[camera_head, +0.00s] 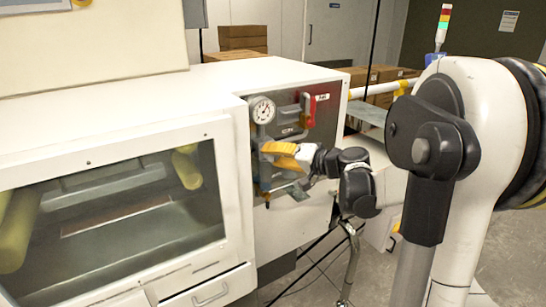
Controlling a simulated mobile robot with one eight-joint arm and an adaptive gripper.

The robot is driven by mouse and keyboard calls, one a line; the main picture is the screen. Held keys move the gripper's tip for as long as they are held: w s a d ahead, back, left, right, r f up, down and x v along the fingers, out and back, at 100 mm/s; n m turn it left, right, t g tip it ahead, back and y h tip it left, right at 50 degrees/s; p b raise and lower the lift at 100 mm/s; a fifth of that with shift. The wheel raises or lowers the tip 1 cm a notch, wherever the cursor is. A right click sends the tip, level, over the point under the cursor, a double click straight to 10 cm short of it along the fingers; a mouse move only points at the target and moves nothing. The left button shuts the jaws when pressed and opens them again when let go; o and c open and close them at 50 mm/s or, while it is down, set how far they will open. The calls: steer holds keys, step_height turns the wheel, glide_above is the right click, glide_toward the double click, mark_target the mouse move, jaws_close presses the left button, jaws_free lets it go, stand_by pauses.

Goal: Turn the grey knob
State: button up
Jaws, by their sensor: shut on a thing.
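My gripper (272,152), with yellow-orange fingers, is at the recessed grey panel (284,103) on the right end of the white machine. It reaches in from the right, just below the round gauge (262,110). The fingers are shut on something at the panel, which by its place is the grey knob. The knob itself is hidden behind the fingers, so its turn angle cannot be told.
A red handle (308,108) sits on the panel's upper right. The white machine (200,95) has a window (120,215) at the left and a drawer handle (211,293) below. Cardboard boxes (243,37) stand behind. A signal light (443,22) stands at the back right.

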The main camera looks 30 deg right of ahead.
stand_by(0.3)
steer(key=o, duration=1.2)
steer(key=shift+a, duration=0.1)
steer(key=v, duration=1.2)
